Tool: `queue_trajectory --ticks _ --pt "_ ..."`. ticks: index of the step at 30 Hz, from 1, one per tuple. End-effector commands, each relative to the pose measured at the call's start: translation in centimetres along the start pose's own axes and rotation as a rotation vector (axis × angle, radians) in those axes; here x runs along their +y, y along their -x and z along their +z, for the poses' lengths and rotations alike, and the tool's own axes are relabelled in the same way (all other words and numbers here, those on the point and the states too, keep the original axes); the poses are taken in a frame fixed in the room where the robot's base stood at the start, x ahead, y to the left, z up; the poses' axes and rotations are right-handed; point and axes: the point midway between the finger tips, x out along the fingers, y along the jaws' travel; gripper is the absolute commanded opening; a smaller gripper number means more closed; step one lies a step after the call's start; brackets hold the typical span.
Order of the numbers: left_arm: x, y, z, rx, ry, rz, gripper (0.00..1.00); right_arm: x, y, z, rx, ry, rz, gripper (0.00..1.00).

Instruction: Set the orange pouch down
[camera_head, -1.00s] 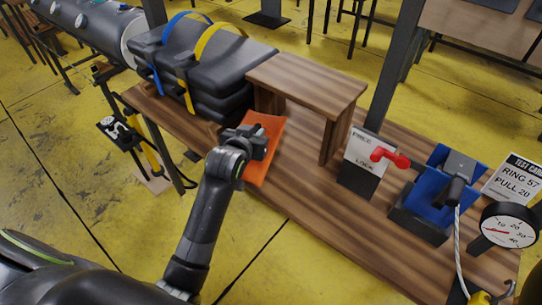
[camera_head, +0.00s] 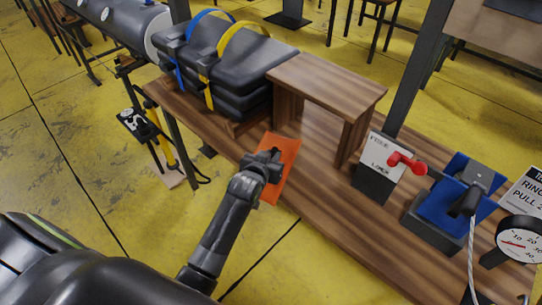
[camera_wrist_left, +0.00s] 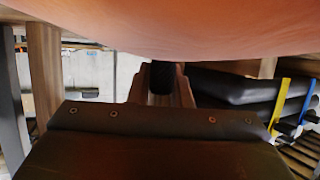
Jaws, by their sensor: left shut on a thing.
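The orange pouch (camera_head: 287,149) is a flat orange piece over the near edge of the wooden bench (camera_head: 318,205), left of the middle in the head view. My left gripper (camera_head: 268,163) is shut on it from the near side. The head view does not settle whether the pouch touches the bench top. In the left wrist view the pouch (camera_wrist_left: 160,25) fills the top of the picture, with a dark gripper finger (camera_wrist_left: 162,78) just below it. My right gripper is not in view.
A small wooden riser (camera_head: 325,80) stands behind the pouch. Black folded boats (camera_head: 225,65) with blue and yellow straps lie at the left. Bench top right of the pouch is clear.

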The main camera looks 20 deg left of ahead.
Motion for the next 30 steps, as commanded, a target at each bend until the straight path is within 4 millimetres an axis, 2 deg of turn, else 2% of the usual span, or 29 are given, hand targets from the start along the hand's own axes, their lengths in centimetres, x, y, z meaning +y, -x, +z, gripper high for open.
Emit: queue_trajectory --ticks 2,3,8,20,23,30 --pt "0.0 -0.1 0.1 0.002 0.0 0.0 0.0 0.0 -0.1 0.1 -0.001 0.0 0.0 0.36" --pt "0.0 -0.1 0.2 0.0 0.0 0.0 0.21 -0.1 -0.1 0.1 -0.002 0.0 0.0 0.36" --pt "0.0 -0.1 0.2 0.0 0.0 0.0 0.4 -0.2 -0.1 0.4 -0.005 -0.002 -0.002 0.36" --pt "0.0 0.5 0.0 0.0 0.002 0.0 0.4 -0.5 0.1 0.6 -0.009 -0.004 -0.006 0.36" --pt "0.0 1.6 0.0 0.0 0.002 0.0 0.4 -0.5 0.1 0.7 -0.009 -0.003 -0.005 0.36" --pt "0.0 5.7 0.0 0.0 0.002 -0.001 0.4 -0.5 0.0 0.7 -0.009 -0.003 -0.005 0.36"
